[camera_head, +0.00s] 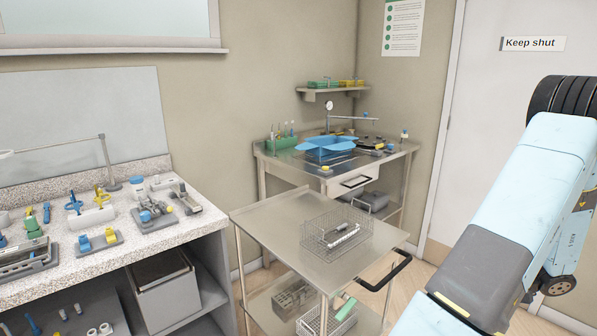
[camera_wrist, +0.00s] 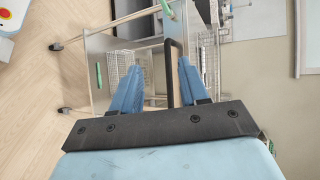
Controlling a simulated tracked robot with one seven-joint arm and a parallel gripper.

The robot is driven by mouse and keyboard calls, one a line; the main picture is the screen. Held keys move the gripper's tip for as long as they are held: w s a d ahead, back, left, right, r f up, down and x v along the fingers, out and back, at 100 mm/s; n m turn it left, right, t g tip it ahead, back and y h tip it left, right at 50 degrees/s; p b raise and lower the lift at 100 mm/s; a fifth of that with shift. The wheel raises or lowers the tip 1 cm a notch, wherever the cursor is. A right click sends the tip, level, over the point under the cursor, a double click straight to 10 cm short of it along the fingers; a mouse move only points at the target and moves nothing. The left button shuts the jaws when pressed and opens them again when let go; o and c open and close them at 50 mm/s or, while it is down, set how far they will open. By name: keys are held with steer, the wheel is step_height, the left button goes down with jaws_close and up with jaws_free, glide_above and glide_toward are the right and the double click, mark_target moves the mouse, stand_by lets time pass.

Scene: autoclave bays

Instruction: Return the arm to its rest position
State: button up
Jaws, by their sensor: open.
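My arm (camera_head: 510,220) shows in the head view as light-blue and grey links along the right side, running down past the bottom edge. Its gripper end is not visible there. In the wrist view my gripper (camera_wrist: 160,65) has two blue fingers spread apart, with nothing held between them. Beyond the fingers are the steel trolley and its black handle (camera_wrist: 172,70). The handle appears between the fingertips in the picture; I cannot tell how near it is.
The steel trolley (camera_head: 285,222) carries a wire basket (camera_head: 318,243) with white-wrapped items; its black handle (camera_head: 388,273) faces my arm. A granite counter (camera_head: 175,232) with tools stands left. A steel bench (camera_head: 275,166) with a blue wrap (camera_head: 328,146) stands behind. A door (camera_head: 490,110) is at right.

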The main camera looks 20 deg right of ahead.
steer(key=w+a+r+n+g+h, duration=0.2)
steer(key=w+a+r+g+h, duration=0.15)
steer(key=w+a+r, duration=0.4)
steer(key=w+a+r+n+g+h, duration=0.2)
steer(key=w+a+r+n+g, duration=0.15)
steer(key=a+r, duration=0.7)
steer(key=s+a+r+n+t+h, duration=0.1)
steer(key=s+a+r+h, duration=0.1)
steer(key=a, duration=0.5)
steer(key=s+a+r+n+t+h, duration=0.1)
steer(key=a+r+t+h, duration=0.1)
steer(key=a+r, duration=0.2)
steer(key=s+a+r+n+t+h, duration=0.1)
steer(key=a+r, duration=0.3)
steer(key=a, duration=0.6)
steer(key=shift+s+t+h, duration=0.3)
steer(key=shift+s+h, duration=0.15)
steer(key=shift+s, duration=0.4)
